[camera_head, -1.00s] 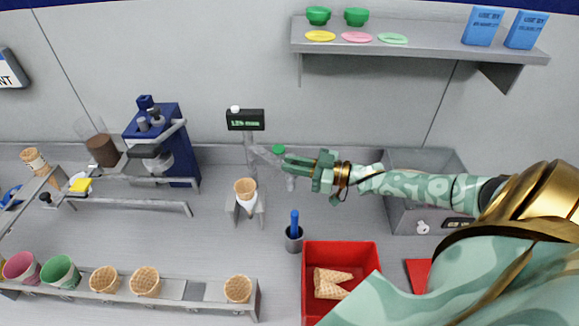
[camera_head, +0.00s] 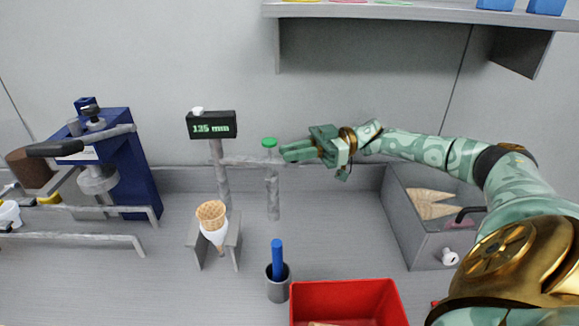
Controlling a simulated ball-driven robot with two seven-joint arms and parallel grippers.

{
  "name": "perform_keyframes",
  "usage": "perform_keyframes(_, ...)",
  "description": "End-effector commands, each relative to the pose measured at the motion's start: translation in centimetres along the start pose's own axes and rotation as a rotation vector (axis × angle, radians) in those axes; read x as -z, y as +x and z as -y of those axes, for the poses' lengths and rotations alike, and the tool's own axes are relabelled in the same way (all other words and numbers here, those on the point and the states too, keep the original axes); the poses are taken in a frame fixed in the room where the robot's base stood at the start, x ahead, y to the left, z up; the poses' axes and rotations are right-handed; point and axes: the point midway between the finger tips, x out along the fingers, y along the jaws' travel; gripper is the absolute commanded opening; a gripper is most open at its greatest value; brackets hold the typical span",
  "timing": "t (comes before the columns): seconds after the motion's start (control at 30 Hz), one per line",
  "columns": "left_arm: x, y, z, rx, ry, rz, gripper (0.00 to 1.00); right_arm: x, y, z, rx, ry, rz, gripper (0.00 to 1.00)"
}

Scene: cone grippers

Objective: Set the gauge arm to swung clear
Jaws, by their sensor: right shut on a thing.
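The gauge is a grey post (camera_head: 221,178) with a dark display (camera_head: 211,125) reading about 125 mm in green. Its grey gauge arm (camera_head: 245,161) reaches out to the right of the post, past the cone stand rather than over it. At its outer end are a green-topped knob (camera_head: 269,143) and a hanging rod (camera_head: 273,195). My right gripper (camera_head: 284,152) comes in from the right and is shut at this end, by the knob; the exact contact is small and partly hidden by the fingers. My left gripper is not in view.
A waffle cone (camera_head: 211,212) in a white sleeve stands in a grey stand (camera_head: 233,240) below the gauge. A grey cup (camera_head: 278,287) with a blue-handled tool, a red bin (camera_head: 345,300) and a grey cone box (camera_head: 398,215) are nearby. A blue press (camera_head: 130,165) stands left.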

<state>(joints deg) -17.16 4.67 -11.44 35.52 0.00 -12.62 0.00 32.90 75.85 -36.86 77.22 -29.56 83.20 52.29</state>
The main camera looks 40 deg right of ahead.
Motion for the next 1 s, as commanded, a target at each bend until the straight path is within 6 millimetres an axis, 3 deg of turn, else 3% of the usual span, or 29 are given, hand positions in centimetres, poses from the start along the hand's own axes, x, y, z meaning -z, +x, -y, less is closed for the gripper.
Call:
perform_keyframes(0.47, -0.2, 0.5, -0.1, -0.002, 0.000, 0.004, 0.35, 0.0, 0.0, -0.1, 0.012, -0.001, 0.002, 0.00)
perform_keyframes(0.5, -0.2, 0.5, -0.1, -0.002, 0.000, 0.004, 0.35, 0.0, 0.0, -0.1, 0.012, -0.001, 0.002, 0.21)
perform_keyframes(0.57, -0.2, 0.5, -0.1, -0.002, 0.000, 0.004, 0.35, 0.0, 0.0, -0.1, 0.012, -0.001, 0.001, 0.34)
perform_keyframes(0.87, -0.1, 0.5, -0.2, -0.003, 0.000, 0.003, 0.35, 0.0, -0.3, -0.2, 0.011, -0.001, 0.001, 0.34)
perform_keyframes(1.0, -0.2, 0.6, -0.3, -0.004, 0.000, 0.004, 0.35, -0.1, -2.1, -0.3, 0.008, 0.001, 0.003, 0.34)
